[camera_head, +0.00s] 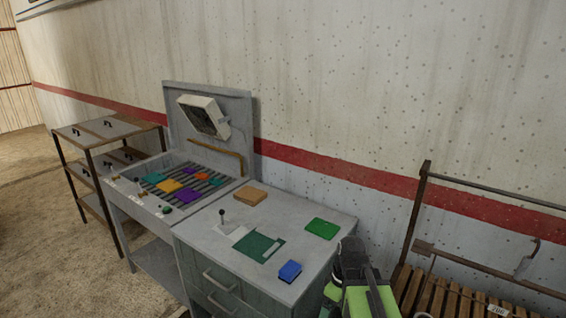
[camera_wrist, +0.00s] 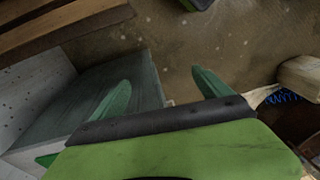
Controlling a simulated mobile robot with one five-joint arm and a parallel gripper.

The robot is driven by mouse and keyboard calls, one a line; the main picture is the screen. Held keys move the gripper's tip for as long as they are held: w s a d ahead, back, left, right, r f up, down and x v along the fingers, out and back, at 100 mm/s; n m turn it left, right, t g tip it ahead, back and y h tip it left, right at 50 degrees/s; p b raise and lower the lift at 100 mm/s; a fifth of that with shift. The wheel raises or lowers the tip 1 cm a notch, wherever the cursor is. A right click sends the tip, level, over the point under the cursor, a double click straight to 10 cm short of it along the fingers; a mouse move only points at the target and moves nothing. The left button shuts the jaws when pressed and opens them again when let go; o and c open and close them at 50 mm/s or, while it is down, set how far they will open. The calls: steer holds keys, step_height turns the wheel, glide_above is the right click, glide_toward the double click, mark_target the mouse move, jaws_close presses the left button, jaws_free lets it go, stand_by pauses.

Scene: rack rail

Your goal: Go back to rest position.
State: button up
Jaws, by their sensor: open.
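My gripper (camera_wrist: 160,90) shows two green fingers spread well apart in the wrist view, with nothing between them. Beyond the fingers is brown floor, with a grey cabinet side close on the left. In the head view, my green and black arm stands at the lower right, just right of the grey cabinet (camera_head: 226,244). The fingertips cannot be made out there.
The cabinet top holds a blue block (camera_head: 290,271), a green plate (camera_head: 322,228) and a wooden block (camera_head: 250,194). A slatted sorting tray (camera_head: 226,184) with coloured tiles adjoins it. A slatted wooden bench (camera_head: 458,299) stands at right; open floor (camera_head: 40,220) lies left.

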steer(key=m, duration=0.3)
steer(key=m+h, duration=0.1)
steer(key=m, duration=0.2)
steer(key=s+d+m, duration=0.1)
steer(key=m, duration=0.3)
steer(key=shift+s+f+h, duration=0.1)
steer(key=shift+h, duration=0.2)
stand_by(1.0)
